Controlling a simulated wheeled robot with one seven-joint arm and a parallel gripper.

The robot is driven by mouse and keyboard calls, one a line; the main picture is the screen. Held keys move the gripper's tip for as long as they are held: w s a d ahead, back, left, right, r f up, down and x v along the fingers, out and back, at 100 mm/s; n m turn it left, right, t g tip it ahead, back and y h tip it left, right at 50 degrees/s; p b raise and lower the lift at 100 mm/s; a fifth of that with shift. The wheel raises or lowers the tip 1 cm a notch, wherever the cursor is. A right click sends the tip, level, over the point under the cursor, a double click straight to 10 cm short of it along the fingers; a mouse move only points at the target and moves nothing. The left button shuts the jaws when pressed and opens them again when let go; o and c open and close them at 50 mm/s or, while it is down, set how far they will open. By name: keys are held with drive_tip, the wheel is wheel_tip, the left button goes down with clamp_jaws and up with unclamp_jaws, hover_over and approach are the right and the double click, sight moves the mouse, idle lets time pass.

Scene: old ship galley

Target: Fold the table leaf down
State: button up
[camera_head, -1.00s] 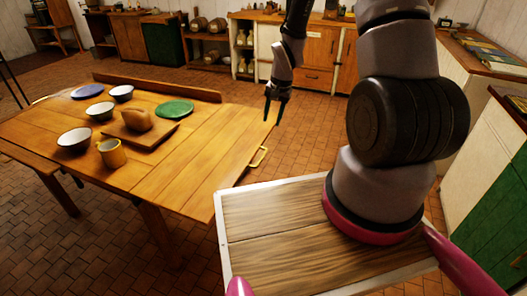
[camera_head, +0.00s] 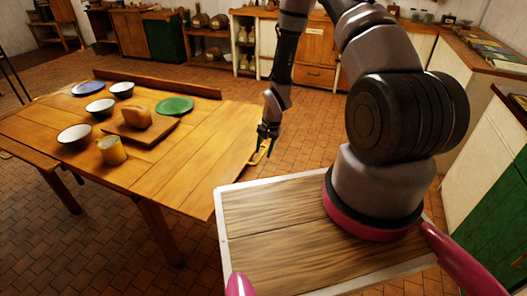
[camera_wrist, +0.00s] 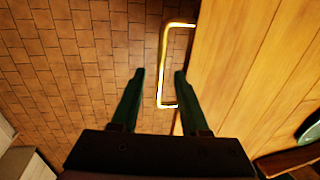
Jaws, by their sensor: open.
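The wooden table leaf (camera_head: 205,178) is up, level with the rest of the table. A brass handle (camera_head: 262,150) is on its right edge. In the wrist view the handle (camera_wrist: 163,65) is a bright U-shaped bar fixed to the leaf (camera_wrist: 240,60). My gripper (camera_head: 264,150) is at the handle in the head view. In the wrist view my gripper (camera_wrist: 160,75) is open, its two dark green fingers on either side of the line of the handle's near end. Whether the fingers touch the handle cannot be told.
The fixed tabletop holds a bread loaf on a board (camera_head: 137,118), a yellow mug (camera_head: 111,151), bowls, a green plate (camera_head: 175,106) and a blue plate (camera_head: 88,88). Tiled floor (camera_head: 310,140) right of the leaf is clear. Cabinets line the back and right.

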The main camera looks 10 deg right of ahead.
drive_tip(key=shift+f, duration=0.3)
drive_tip(key=shift+a, duration=0.1)
clamp_jaws()
idle(1.2)
